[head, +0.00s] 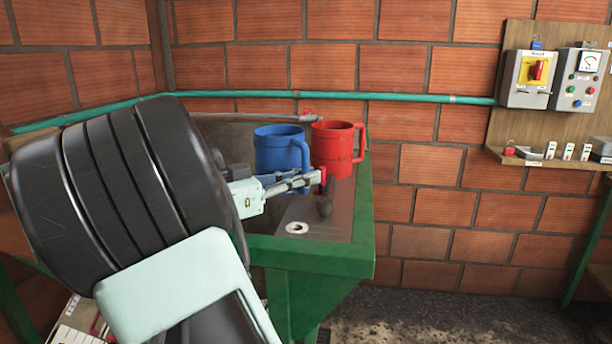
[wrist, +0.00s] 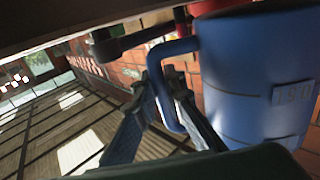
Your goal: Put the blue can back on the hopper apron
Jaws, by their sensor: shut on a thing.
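The blue can (head: 278,148) is upright at the hopper, left of a red can; its lower part is hidden by my gripper. I cannot tell whether its base touches the surface. My gripper (head: 305,181) reaches in from the left, just below the can. In the wrist view my gripper (wrist: 165,92) is shut on the handle of the blue can (wrist: 245,80), with a finger on each side of the handle.
The red can (head: 337,148) stands close to the right of the blue can. A dark lever (head: 324,206) and a white ring (head: 297,228) are on the apron. A green pipe (head: 420,98) runs along the brick wall. A switch panel (head: 530,80) hangs at the right.

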